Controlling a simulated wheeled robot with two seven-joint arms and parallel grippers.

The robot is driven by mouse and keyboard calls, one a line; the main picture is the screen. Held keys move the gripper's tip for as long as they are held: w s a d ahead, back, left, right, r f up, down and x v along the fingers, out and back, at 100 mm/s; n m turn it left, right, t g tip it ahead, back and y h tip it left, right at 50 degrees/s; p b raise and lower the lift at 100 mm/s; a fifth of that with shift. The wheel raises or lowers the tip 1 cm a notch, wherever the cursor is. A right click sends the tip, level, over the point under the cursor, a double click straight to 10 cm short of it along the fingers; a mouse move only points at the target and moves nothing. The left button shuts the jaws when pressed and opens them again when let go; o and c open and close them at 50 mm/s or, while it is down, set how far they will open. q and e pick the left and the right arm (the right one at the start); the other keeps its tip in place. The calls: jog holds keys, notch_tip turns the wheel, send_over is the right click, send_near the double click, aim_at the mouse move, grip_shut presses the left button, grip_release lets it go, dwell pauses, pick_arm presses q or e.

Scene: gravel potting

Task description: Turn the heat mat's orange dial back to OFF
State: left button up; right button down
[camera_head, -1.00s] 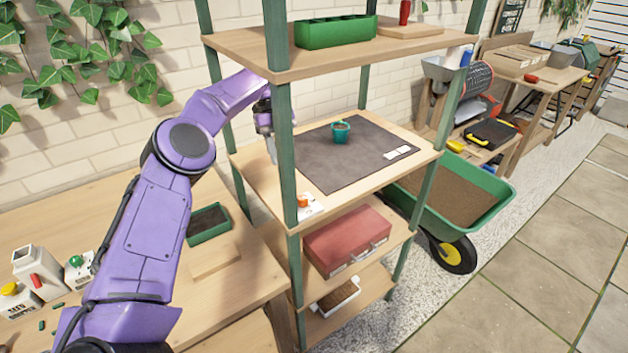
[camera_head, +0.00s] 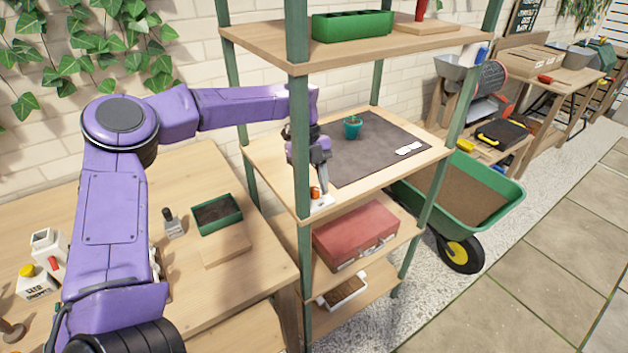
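The orange dial (camera_head: 315,192) sits on a small white control plate (camera_head: 322,203) at the front left corner of the middle shelf. The dark grey heat mat (camera_head: 372,165) lies flat on that shelf with a teal pot and a white label on it. My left gripper (camera_head: 319,187) points down at the dial, with its fingertips right at or just above it. The fingers partly cover the dial. I cannot tell whether they touch it or how far apart they are. The dial's setting is too small to read. My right gripper is not in view.
A green shelf post (camera_head: 300,130) stands close beside my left gripper. The upper shelf (camera_head: 270,45) with a green planter (camera_head: 352,26) is overhead. A red case (camera_head: 355,232) lies on the shelf below. The teal pot (camera_head: 352,127) stands towards the mat's back.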

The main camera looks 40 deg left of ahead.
pick_arm(q)
jog(key=shift+s, duration=0.15)
grip_shut()
jog(key=shift+r, duration=0.1)
jog(key=m+p, duration=0.3)
jog(key=shift+d+r+g+y, duration=0.1)
jog(key=shift+r+g+y, duration=0.05)
jog(key=shift+g+y, duration=0.25)
jog(key=m+y+p, duration=0.1)
jog(key=m, duration=0.1)
jog(key=shift+m+g+p, duration=0.3)
jog(key=shift+m+p, duration=0.55)
jog(key=shift+m, duration=0.35)
jog(key=shift+w+y, duration=0.2)
jog(key=shift+y, duration=0.1)
grip_release()
jog(key=shift+d+f, duration=0.1)
jog(key=shift+f, duration=0.1)
